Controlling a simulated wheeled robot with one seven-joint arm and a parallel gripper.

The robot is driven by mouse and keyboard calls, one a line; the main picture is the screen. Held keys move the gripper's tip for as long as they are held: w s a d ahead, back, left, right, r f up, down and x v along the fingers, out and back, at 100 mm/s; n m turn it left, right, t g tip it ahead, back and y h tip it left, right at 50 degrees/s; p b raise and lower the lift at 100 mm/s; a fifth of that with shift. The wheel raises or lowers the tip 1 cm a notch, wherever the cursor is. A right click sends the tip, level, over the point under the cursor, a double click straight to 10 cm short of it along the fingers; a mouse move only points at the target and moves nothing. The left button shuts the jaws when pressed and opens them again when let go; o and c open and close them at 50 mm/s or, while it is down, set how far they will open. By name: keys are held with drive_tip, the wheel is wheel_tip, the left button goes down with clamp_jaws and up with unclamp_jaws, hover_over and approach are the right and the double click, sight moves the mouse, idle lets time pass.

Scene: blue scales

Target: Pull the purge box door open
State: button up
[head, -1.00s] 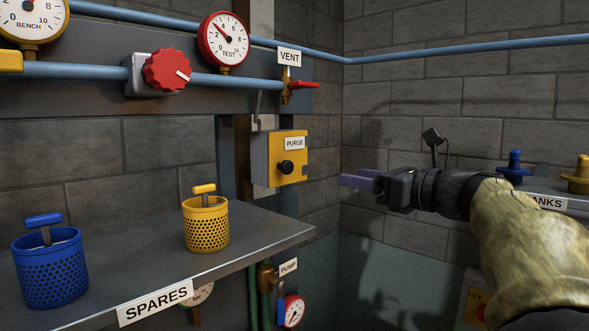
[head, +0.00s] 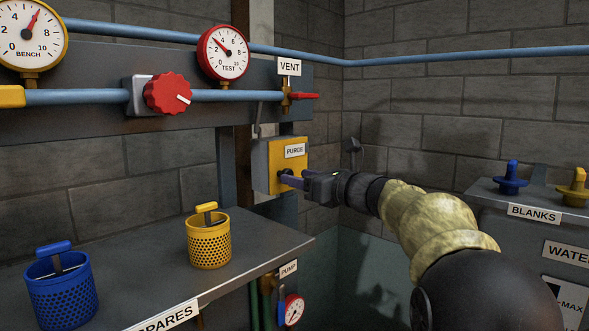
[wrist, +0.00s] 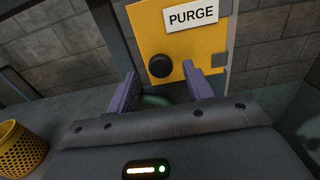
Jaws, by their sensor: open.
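The purge box (head: 262,165) is grey with a yellow door (head: 297,153) labelled PURGE, mounted on the wall post. The door looks closed. Its round black knob (wrist: 160,66) shows in the wrist view, near the top of the gap between my fingers; in the head view it is mostly hidden by my gripper. My gripper (head: 291,180) is open, its two purple fingers pointing at the door.
The SPARES shelf (head: 150,260), with a yellow basket (head: 209,240) and a blue basket (head: 60,290), stands left of the box. The red-handled VENT valve (head: 303,96) is above it. The PUMP gauge (head: 291,311) is below. The BLANKS surface (head: 480,192) is at right.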

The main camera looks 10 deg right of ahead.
drive_tip(key=shift+x, duration=1.15)
drive_tip(key=shift+c, duration=0.2)
clamp_jaws()
